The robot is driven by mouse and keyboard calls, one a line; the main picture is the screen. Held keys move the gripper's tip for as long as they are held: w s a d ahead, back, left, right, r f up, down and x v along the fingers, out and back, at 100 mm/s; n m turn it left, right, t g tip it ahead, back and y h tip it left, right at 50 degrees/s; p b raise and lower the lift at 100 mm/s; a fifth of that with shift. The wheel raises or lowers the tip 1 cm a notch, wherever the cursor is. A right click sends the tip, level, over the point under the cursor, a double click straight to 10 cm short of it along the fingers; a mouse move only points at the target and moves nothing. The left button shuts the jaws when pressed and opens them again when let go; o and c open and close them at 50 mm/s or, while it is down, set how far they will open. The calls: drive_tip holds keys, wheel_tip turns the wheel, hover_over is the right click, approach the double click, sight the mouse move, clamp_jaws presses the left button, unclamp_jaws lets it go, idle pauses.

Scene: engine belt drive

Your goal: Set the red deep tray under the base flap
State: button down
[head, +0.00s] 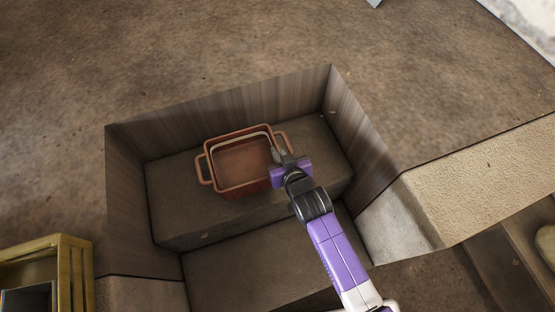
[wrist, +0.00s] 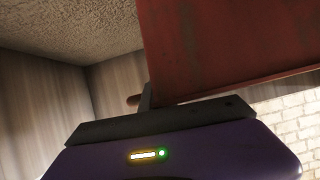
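The red deep tray (head: 240,168) is upright on a dark grey upper step inside a wood-walled recess in the head view. It has a loop handle at each end and looks empty. My gripper (head: 281,156) is at its right end, by the right handle, with the fingertips at or very near the rim. In the wrist view the tray's red side (wrist: 225,45) fills the upper right, close behind a dark finger. The other finger is hidden, so I cannot tell whether the fingers grip the tray. I cannot make out the base flap.
Wooden walls (head: 230,108) rise behind and beside the tray. A lower step (head: 245,275) lies in front. A yellow wooden crate (head: 75,275) stands at bottom left. A pale stone ledge (head: 480,185) is at right. Brown ground beyond the recess is mostly clear.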

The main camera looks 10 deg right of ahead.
drive_tip(key=shift+f+b, duration=0.5)
drive_tip(key=shift+f, duration=1.45)
drive_tip(key=shift+f, duration=0.2)
drive_tip(key=c, duration=1.7)
unclamp_jaws()
drive_tip(key=shift+r, duration=0.1)
drive_tip(key=shift+s+r, duration=0.15)
drive_tip(key=shift+p+v, duration=1.25)
drive_tip(key=shift+v, duration=4.6)
drive_tip(key=shift+s, duration=0.1)
